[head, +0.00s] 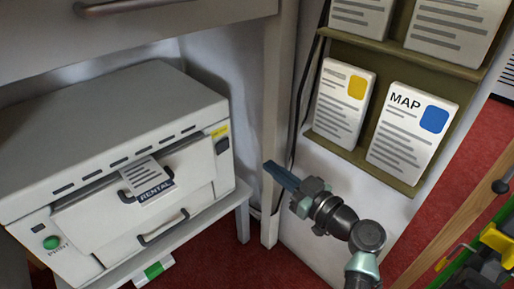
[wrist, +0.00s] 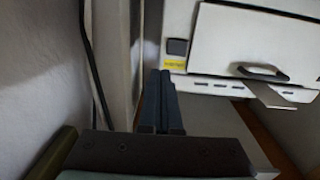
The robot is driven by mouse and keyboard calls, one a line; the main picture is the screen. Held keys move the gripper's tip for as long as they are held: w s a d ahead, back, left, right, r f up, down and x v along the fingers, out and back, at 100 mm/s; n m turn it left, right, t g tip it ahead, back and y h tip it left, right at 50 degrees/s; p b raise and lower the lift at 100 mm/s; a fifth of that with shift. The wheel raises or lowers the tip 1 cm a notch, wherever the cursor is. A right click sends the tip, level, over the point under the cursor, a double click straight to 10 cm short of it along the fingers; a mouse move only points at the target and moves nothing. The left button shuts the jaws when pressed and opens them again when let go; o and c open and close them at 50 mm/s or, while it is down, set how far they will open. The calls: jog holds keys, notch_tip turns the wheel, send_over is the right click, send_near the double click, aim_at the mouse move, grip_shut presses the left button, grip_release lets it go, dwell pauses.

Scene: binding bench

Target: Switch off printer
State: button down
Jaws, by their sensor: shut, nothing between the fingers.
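The off-white printer (head: 120,110) stands on a low shelf under the bench at the left. A dark switch (head: 221,145) sits at the right end of its front, just below a yellow label (head: 220,131). The printer front (wrist: 245,50) appears inverted in the wrist view, with the switch (wrist: 177,47) and yellow label (wrist: 174,66) near the fingertips. A green button (head: 51,242) is at the front's lower left. My gripper (head: 268,167) is shut and empty, right of the printer by the bench leg. Its fingers (wrist: 160,75) point towards the printer front. I cannot tell whether the switch is on or off.
The pale bench leg (head: 276,130) stands close to my fingers; dark cables run behind it. A sheet and RENTAL tag (head: 154,190) stick out of the printer front. An olive rack (head: 400,55) of leaflets hangs at the right. Red floor (head: 220,265) shows below.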

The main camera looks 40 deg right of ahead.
jog(key=shift+s+d, duration=0.2)
jog(key=shift+s, duration=1.05)
